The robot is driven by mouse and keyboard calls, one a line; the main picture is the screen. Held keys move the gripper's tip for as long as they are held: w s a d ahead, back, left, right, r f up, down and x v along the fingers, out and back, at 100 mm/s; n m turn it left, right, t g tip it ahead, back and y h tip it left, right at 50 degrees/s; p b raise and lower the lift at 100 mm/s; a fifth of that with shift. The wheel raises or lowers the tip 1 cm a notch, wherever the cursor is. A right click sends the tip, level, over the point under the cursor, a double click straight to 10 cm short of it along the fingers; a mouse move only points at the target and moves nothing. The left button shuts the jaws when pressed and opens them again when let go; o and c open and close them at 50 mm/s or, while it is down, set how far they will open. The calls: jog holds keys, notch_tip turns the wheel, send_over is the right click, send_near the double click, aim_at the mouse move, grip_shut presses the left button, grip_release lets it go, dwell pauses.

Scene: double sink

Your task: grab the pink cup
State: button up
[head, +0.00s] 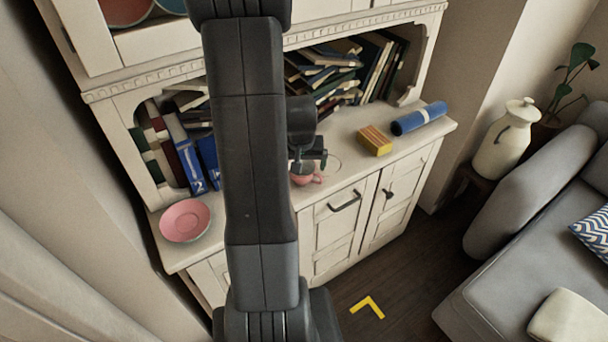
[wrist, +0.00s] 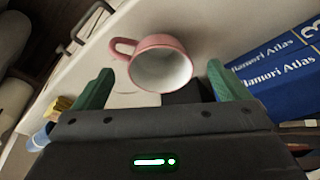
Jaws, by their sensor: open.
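The pink cup (head: 302,177) stands on the white cabinet top (head: 344,175) in the head view, partly hidden by my gripper (head: 310,160) above it. In the wrist view the pink cup (wrist: 160,62) shows its white inside and its handle on the left. My gripper (wrist: 162,88) is open, with one green finger on each side of the cup. The cup lies between and just beyond the fingertips. I cannot tell whether either finger touches it.
A pink plate (head: 185,220) lies at the cabinet's left end. Blue atlas books (head: 207,160) stand behind. A yellow box (head: 375,140) and a blue roll (head: 419,118) lie to the right. Shelved books (head: 325,75) fill the back. My arm hides the middle of the cabinet.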

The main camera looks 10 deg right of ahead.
jog(key=shift+w+p+x, duration=0.15)
jog(key=shift+p+x, duration=0.1)
jog(key=shift+x, duration=1)
jog(key=shift+w+p+x, duration=0.1)
jog(key=shift+p+x, duration=0.1)
jog(key=shift+x, duration=1.1)
jog(key=shift+r, duration=0.1)
jog(key=c, duration=1)
jog(key=shift+c, duration=0.2)
jog(key=shift+r, duration=0.15)
